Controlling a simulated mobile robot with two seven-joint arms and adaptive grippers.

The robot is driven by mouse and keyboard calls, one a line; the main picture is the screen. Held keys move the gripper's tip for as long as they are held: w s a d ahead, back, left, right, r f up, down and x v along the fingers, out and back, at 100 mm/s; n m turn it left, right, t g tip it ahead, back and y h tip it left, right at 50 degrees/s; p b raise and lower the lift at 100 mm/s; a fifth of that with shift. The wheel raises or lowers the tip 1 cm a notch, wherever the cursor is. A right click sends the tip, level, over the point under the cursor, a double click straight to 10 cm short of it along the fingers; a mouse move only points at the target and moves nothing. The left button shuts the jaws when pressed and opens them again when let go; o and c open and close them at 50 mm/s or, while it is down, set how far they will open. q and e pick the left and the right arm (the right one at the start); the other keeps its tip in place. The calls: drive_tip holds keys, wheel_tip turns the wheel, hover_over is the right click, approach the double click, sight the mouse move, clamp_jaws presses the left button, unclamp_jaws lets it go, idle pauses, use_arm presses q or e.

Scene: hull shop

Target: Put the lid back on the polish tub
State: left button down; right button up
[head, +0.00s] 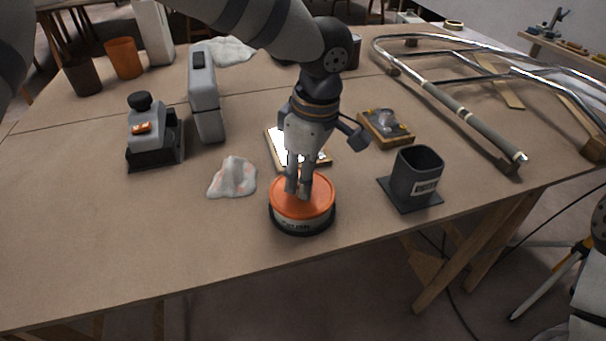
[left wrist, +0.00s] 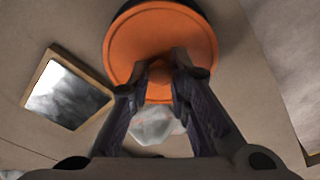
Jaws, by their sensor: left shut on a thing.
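The polish tub (head: 302,224) stands upright near the table's front edge in the head view, with a pale labelled side and a dark base. The orange lid (head: 320,199) lies level over its top; I cannot tell whether it is fully seated or just above the rim. My left gripper (head: 298,190) points down from above and is shut on the lid near its middle. In the left wrist view the lid (left wrist: 158,42) is a large orange disc, and the fingers (left wrist: 165,80) close on it; the part they grip is mostly hidden. My right gripper is not in view.
A dark square cup (head: 415,175) on a base stands right of the tub, a crumpled rag (head: 232,178) left. A framed panel (head: 318,160) lies behind. A grey sander (head: 153,138) and a bent metal rail (head: 450,100) stand farther out. Bare table lies front left.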

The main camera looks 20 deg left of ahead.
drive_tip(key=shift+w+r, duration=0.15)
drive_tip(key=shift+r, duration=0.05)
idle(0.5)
use_arm(q)
drive_tip(key=shift+f, duration=0.1)
drive_tip(key=c, duration=0.9)
unclamp_jaws()
drive_tip(key=shift+c, duration=0.2)
drive_tip(key=shift+r+p, duration=0.4)
drive_tip(key=shift+r, duration=0.95)
drive_tip(key=shift+r+p, duration=0.4)
drive_tip(key=shift+r, duration=1.8)
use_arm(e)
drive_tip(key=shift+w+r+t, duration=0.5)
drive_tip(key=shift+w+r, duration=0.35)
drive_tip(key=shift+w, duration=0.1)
